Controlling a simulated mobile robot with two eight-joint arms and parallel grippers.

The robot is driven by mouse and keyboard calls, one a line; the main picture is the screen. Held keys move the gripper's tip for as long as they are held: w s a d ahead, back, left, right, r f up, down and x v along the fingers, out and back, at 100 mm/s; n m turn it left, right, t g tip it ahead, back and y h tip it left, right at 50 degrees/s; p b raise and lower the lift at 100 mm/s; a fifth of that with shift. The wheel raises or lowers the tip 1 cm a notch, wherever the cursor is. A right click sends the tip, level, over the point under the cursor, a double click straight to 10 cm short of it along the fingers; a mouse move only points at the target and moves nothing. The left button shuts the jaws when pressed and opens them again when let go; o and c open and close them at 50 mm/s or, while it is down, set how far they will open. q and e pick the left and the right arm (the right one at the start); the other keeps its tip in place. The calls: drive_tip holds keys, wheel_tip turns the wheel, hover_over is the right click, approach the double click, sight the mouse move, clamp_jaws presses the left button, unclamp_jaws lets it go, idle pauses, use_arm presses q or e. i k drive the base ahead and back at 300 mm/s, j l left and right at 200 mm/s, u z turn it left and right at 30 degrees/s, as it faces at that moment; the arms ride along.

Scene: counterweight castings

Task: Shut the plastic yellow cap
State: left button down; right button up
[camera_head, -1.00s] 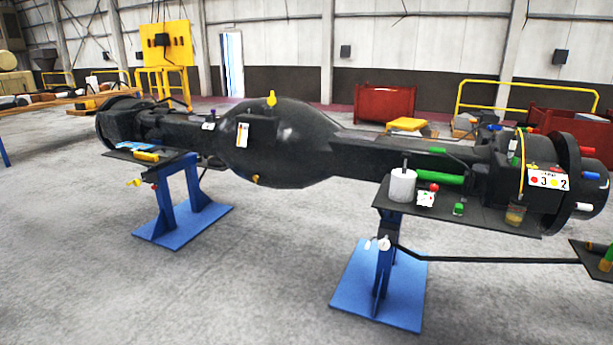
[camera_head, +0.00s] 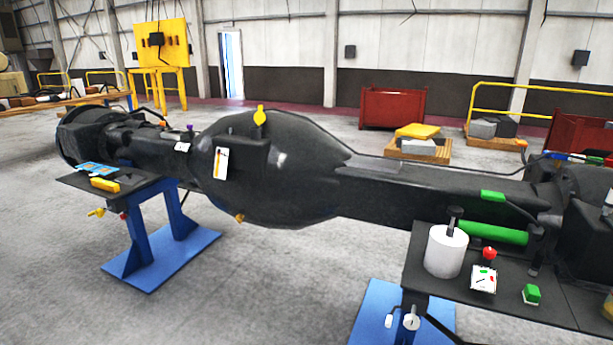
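A large black axle-like casting (camera_head: 290,165) lies across the view on blue stands. A yellow cap-like piece (camera_head: 260,115) stands upright on top of its bulged middle. A smaller yellow piece (camera_head: 239,218) sits at the underside of the bulge. Another yellow piece, like a small handle (camera_head: 97,212), hangs under the left shelf. I cannot tell which of these is the plastic cap, or whether any is open. Neither of my grippers is in view.
The left blue stand (camera_head: 160,240) carries a shelf with a yellow block (camera_head: 104,185). The right shelf (camera_head: 420,250) holds a white cylinder (camera_head: 445,250), a red-knobbed box (camera_head: 484,278) and a green block (camera_head: 531,294). Grey floor in front of the middle is clear.

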sight(259, 116)
drive_tip(key=i, duration=1.7)
